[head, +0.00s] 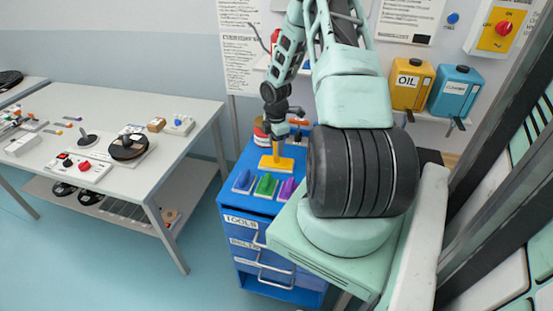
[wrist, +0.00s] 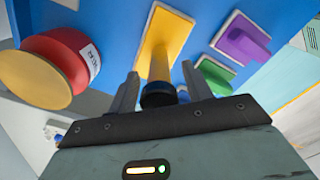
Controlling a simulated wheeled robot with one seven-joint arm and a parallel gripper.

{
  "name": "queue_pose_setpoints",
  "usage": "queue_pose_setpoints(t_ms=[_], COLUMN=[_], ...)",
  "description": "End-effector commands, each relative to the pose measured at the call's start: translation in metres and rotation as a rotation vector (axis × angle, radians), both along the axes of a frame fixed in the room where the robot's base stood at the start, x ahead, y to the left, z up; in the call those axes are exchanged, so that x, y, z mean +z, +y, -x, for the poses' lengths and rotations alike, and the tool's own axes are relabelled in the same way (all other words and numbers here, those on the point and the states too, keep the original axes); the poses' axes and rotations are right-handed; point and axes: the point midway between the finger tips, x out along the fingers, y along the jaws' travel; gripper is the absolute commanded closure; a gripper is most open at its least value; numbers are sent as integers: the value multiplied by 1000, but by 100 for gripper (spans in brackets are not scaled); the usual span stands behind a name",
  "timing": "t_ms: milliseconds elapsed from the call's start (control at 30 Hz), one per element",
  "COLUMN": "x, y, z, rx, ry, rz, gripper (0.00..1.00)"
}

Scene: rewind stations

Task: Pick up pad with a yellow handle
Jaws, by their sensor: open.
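The pad with a yellow handle (head: 276,162) sits on top of the blue tool cabinet, behind several other pads. In the wrist view its yellow plate (wrist: 166,27) lies on the blue surface, and its upright yellow handle (wrist: 159,67) ends in a dark round tip. My gripper (head: 276,138) is above this pad, pointing down. In the wrist view my gripper (wrist: 160,84) is open, with one finger on each side of the handle and visible gaps. The pad is not gripped. The arm hides part of the handle in the head view.
Blue (head: 244,181), green (head: 266,185) and purple (head: 287,189) pads stand along the cabinet's (head: 240,212) front edge. A red can with a yellowish end (wrist: 62,62) stands close beside the yellow pad. A grey worktable (head: 190,117) with reels is to the left. Oil (head: 411,88) and blue canisters hang behind.

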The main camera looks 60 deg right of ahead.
Motion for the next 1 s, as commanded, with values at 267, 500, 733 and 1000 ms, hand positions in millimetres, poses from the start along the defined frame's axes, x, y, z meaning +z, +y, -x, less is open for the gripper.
queue_pose_setpoints(t_ms=[267, 500, 733, 1000], x=[0, 0, 3, 33], y=[0, 0, -1, -2], z=[0, 0, 0, -1], rx=[0, 0, 0, -2], ry=[-1, -1, -2, -4], rz=[1, 1, 3, 5], gripper=[75, 100, 100, 100])
